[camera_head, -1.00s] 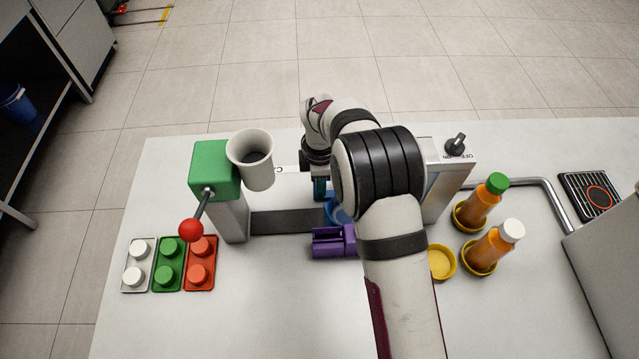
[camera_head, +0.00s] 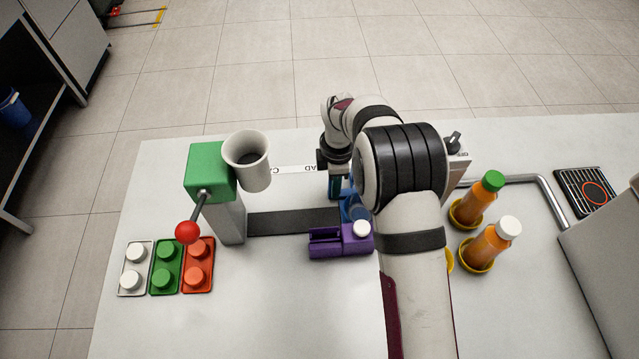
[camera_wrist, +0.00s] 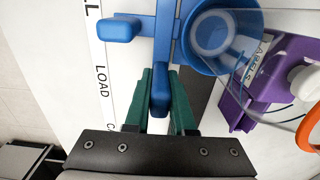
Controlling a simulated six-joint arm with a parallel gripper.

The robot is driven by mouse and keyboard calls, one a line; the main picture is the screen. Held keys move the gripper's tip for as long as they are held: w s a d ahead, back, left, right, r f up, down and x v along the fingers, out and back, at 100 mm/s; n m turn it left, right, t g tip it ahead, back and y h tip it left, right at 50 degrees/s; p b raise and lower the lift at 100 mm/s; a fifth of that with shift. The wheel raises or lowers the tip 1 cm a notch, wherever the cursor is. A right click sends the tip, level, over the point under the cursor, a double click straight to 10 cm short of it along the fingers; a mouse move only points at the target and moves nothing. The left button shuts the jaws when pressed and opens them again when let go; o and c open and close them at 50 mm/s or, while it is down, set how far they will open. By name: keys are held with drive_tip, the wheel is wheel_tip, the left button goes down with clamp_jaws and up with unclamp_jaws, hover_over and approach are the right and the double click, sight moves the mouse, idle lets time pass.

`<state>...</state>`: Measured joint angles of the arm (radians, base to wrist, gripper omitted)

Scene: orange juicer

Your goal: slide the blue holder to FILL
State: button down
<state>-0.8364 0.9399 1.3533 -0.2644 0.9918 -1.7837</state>
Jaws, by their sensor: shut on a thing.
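The blue holder (camera_wrist: 170,35) has a ring, side arms and a bar. My gripper (camera_wrist: 163,105) is shut on that bar, with one green finger on each side of it. A clear see-through vessel appears to stand in the ring. In the head view the blue holder (camera_head: 350,208) is mostly hidden behind my arm, and my gripper (camera_head: 337,185) sits at its back side. The holder is over the dark track (camera_head: 290,222). The LOAD mark (camera_wrist: 101,80) lies beside the holder, and the partly cut-off "LL" of a mark (camera_wrist: 92,6) is at the top edge.
A purple block (camera_head: 325,243) with a white cap (camera_head: 361,229) stands in front of the track. The green press (camera_head: 210,170) with a red-knobbed lever and white cup (camera_head: 247,160) is left.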

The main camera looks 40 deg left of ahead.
sight(349, 192)
drive_tip(key=shift+w+d, duration=1.3)
drive_tip(key=c, duration=0.8)
unclamp_jaws()
drive_tip(key=shift+o, duration=0.2)
wheel_tip(349, 192, up, 16)
drive_tip(key=shift+f, duration=0.1)
